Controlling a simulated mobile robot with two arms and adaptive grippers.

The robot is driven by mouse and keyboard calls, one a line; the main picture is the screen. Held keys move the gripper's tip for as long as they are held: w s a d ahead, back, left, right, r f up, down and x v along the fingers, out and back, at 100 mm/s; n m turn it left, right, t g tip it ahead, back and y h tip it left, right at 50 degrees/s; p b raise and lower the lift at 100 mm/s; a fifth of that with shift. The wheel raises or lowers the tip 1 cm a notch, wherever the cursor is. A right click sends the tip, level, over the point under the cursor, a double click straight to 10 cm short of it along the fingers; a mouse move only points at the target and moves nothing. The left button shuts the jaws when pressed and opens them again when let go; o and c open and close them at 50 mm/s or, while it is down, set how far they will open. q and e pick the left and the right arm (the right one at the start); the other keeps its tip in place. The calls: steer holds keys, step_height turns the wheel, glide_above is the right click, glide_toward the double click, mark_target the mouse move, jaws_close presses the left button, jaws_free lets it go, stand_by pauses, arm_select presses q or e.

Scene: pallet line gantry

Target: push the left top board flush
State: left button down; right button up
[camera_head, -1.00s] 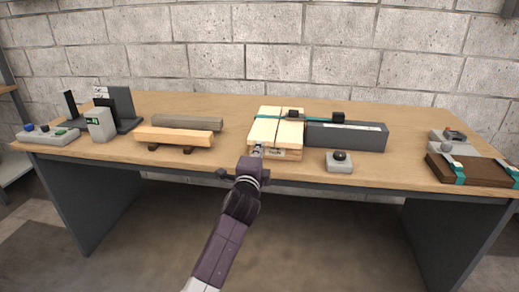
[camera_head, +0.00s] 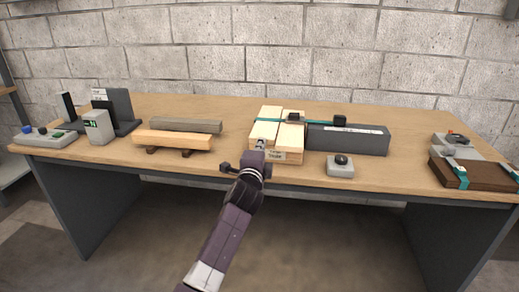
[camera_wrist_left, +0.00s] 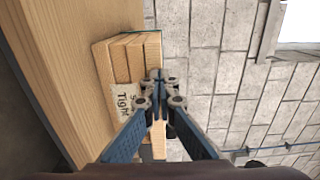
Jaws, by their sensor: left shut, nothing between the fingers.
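The left top board (camera_head: 265,130) is pale wood and lies on the small pallet stack (camera_head: 289,160) on the bench, side by side with the right top board (camera_head: 290,135). The left board's far end sits a little beyond the right board's. A teal strap (camera_head: 268,119) crosses both. My left gripper (camera_head: 261,147) is shut and empty at the near end of the left top board. In the left wrist view its closed fingertips (camera_wrist_left: 157,82) are at the end of the stack (camera_wrist_left: 122,62), hiding part of it; contact is unclear. My right gripper is out of view.
A dark grey block (camera_head: 345,139) stands right of the stack, with a button box (camera_head: 340,166) in front. A wooden beam (camera_head: 172,140) lies on supports to the left. A brown strapped block (camera_head: 475,174) is far right.

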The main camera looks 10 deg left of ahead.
arm_select(q)
steer(key=shift+a+r, duration=0.1)
steer(key=shift+r, duration=0.05)
steer(key=shift+s+f, duration=0.2)
steer(key=shift+s, duration=0.05)
steer(key=s, duration=1.1)
steer(key=shift+s, duration=0.25)
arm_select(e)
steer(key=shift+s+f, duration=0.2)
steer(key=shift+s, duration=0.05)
